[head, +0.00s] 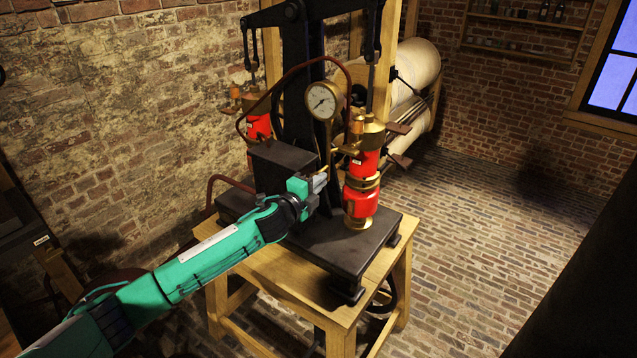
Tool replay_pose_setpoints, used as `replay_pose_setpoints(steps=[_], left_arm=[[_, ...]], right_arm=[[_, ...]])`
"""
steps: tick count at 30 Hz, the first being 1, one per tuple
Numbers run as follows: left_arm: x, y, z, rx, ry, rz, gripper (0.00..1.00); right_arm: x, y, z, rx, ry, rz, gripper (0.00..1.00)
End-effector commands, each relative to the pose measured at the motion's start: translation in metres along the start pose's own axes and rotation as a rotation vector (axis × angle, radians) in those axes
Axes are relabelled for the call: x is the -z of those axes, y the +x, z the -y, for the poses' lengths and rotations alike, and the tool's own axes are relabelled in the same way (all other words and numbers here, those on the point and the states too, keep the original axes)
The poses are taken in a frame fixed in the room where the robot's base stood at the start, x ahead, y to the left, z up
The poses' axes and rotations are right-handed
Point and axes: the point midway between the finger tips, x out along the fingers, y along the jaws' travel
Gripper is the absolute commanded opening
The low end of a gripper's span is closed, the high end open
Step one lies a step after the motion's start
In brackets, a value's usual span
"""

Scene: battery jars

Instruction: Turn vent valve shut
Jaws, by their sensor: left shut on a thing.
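My left gripper (319,183) is at the end of the green arm that comes in from the lower left. It is in front of the pump machine, left of the right-hand red and brass cylinder (362,180). Its fingers are shut on a small brass-coloured part (325,170), which seems to be the vent valve. The fingers cover most of it, so I cannot tell its turn angle. My right gripper is not in view.
The machine's black base (336,258) stands on a wooden table (265,276). A round gauge (322,101) sits above the gripper. A second red cylinder (258,127) is behind. The brick floor (480,235) at the right is clear.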

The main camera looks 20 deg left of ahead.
Motion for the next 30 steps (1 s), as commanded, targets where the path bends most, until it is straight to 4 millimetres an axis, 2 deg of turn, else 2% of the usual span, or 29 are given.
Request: replay_pose_setpoints(steps=[8,9,12,23,26,30], left_arm=[[0.001,0.000,-0.002,-0.003,0.001,-0.001,0.00],[0.001,0.000,-0.002,-0.003,0.001,-0.001,0.16],[0.001,0.000,-0.002,-0.002,0.000,-0.001,0.32],[0.000,-0.004,-0.002,-0.001,0.000,0.000,0.32],[0.000,-0.013,-0.003,0.000,0.001,0.000,0.32],[0.000,-0.035,-0.004,-0.001,0.001,-0.001,0.32]], right_arm=[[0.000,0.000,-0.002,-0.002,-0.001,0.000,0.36],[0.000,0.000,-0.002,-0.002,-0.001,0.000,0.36],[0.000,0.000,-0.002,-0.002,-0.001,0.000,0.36],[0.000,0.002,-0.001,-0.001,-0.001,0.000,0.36],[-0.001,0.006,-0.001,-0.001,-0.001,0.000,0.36],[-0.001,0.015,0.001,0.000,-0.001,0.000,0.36]])
